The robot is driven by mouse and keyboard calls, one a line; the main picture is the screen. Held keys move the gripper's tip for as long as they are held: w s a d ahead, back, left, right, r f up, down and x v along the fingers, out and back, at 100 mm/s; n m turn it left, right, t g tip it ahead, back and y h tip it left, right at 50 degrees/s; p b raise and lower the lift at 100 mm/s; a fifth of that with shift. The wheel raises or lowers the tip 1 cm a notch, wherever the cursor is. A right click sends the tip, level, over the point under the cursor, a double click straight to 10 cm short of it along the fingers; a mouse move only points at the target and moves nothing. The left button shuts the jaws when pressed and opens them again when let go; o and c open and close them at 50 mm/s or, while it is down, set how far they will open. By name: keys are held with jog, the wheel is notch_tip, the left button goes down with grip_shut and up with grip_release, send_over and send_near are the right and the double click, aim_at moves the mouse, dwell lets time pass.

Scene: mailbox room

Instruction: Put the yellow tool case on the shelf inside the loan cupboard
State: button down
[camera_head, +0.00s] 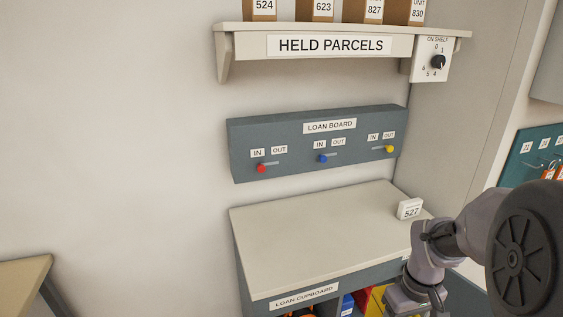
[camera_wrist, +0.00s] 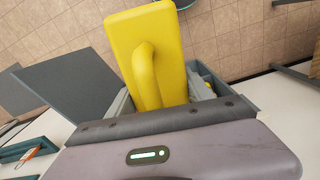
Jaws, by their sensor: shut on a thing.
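The yellow tool case (camera_wrist: 150,40) fills the upper middle of the wrist view, its looped handle towards me. My gripper (camera_wrist: 165,95) is shut on it by the handle; the grip itself is partly hidden. The grey loan cupboard (camera_head: 315,235) stands in the lower middle of the head view, with a pale top. Its front is cut off by the frame's lower edge. My gripper (camera_head: 408,302) is low at the cupboard's right front, mostly out of frame. A yellow patch shows just left of it; I cannot tell whether that is the case. The inner shelf is not clearly visible.
Blue (camera_head: 346,305) and red things show under the cupboard's top edge. A white 527 tag (camera_head: 409,209) stands on the top, near my arm. The loan board (camera_head: 315,143) and parcel shelf (camera_head: 330,43) are on the wall above. A grey panel (camera_wrist: 70,80) is left of the case.

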jog(key=w+a+f+m+b, duration=0.2)
jog(key=w+a+f+b, duration=0.1)
jog(key=a+f, duration=0.6)
jog(key=a+b, duration=0.1)
jog(key=a, duration=0.2)
jog(key=shift+f, duration=0.3)
jog(key=shift+w, duration=0.2)
